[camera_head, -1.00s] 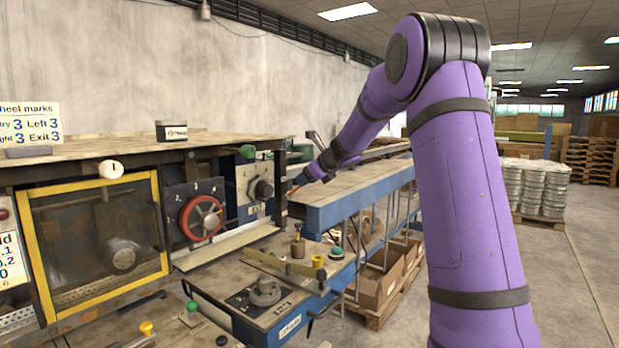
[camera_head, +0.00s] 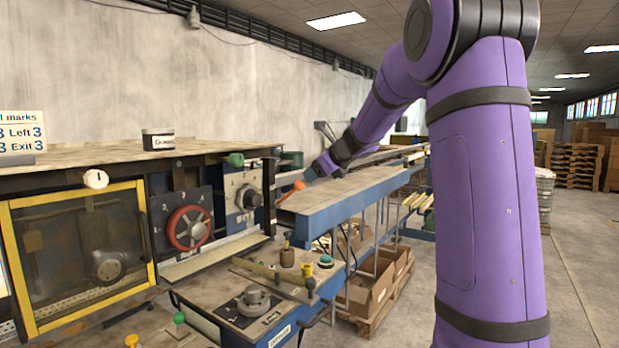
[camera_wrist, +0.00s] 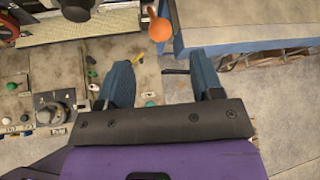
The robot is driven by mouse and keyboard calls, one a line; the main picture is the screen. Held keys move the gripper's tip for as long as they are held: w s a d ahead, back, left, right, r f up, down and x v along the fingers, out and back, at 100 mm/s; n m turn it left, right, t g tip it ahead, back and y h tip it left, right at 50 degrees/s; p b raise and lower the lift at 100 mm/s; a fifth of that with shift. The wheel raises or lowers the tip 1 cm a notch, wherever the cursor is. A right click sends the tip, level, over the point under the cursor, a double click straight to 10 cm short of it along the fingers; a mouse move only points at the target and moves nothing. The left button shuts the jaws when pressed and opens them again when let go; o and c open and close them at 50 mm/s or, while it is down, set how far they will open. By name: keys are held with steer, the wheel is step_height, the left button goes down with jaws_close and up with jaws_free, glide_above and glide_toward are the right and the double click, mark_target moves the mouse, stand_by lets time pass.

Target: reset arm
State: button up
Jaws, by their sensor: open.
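My purple arm reaches across the head view, and my gripper (camera_head: 315,172) is at its far end beside the machine's right side. In the wrist view my gripper (camera_wrist: 163,85) has its two blue fingers wide apart with nothing between them. An orange ball-shaped knob (camera_wrist: 159,29) is just beyond the fingertips, apart from them. The orange knob (camera_head: 298,186) also shows close to the gripper in the head view.
The laminating machine has a red handwheel (camera_head: 189,228), a yellow-framed window (camera_head: 80,255) and a grey dial (camera_head: 248,196). A blue-edged conveyor table (camera_head: 335,207) extends right. Cardboard boxes (camera_head: 365,294) lie beneath it. Open floor (camera_head: 590,270) is at the right.

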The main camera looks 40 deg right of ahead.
steer(key=shift+s+r, duration=0.15)
steer(key=shift+s, duration=0.2)
stand_by(0.3)
steer(key=s+a+n+g+y, duration=0.2)
steer(key=s+a+n+g, duration=0.2)
steer(key=s+a+n, duration=1.35)
steer(key=s+a+f+n+g+h, duration=0.1)
steer(key=s+a+f+n, duration=0.2)
steer(key=s+n, duration=0.3)
steer(key=s+a+f+n+g+h, duration=0.1)
steer(key=s+n, duration=0.6)
steer(key=s, duration=0.7)
step_height(320, 180, down, 3)
steer(key=shift+a+g+h, duration=0.3)
steer(key=shift+a+h, duration=0.4)
steer(key=shift+a, duration=0.45)
steer(key=shift+n, duration=0.25)
